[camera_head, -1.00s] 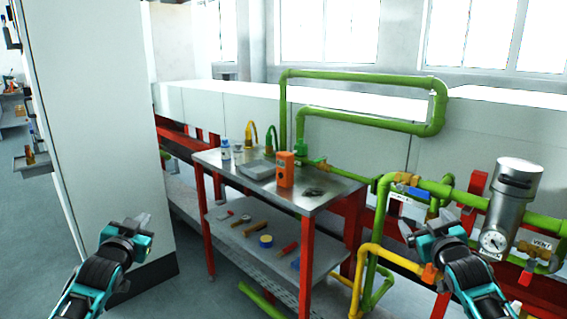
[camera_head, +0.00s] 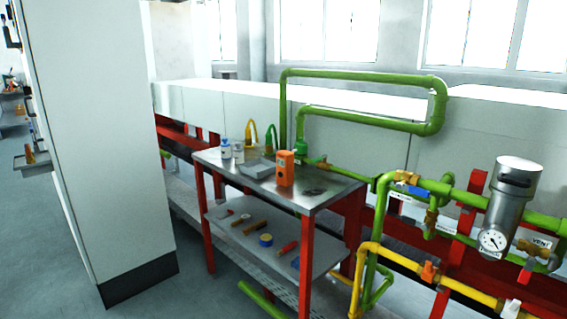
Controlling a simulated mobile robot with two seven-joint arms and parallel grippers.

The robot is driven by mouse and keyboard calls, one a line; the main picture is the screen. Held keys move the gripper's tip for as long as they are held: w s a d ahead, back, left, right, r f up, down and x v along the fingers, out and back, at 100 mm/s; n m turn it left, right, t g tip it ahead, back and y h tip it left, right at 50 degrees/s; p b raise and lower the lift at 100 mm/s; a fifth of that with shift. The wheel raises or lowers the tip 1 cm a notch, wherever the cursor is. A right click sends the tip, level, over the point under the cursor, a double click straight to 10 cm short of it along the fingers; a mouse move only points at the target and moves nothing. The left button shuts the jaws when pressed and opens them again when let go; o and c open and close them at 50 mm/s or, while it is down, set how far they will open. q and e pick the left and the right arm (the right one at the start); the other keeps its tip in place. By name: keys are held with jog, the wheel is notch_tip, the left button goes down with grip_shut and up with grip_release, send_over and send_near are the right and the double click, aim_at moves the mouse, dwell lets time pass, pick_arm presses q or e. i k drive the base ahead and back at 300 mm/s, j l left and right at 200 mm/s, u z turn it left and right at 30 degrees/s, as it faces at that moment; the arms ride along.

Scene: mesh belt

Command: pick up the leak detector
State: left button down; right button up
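The likely leak detector is an upright orange handheld box (camera_head: 285,168) with a small dark spot on its upper front. It stands on the steel top of a red-legged work table (camera_head: 318,199), near the middle. Nothing touches it from my side. Neither of my grippers shows in the head view now.
A grey box (camera_head: 256,168) and small white bottles (camera_head: 226,149) stand left of the orange device. A lower shelf (camera_head: 226,237) holds several tools. Green pipes (camera_head: 365,77) run behind, with a gauge (camera_head: 492,240) and valves at right. A tall white cabinet (camera_head: 100,130) stands at left.

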aim_at(285, 158)
jog(key=i+j+z, duration=0.15)
jog(key=i+j, duration=0.15)
jog(key=i+j+z, duration=0.1)
jog(key=i+j, duration=0.25)
jog(key=i+j+z, duration=0.3)
jog(key=i+j, duration=0.25)
jog(key=j, duration=0.2)
jog(key=i+j+z, duration=0.15)
jog(key=j, duration=0.25)
jog(key=i+j+z, duration=0.1)
jog(key=i+j, duration=0.2)
jog(key=j, duration=0.15)
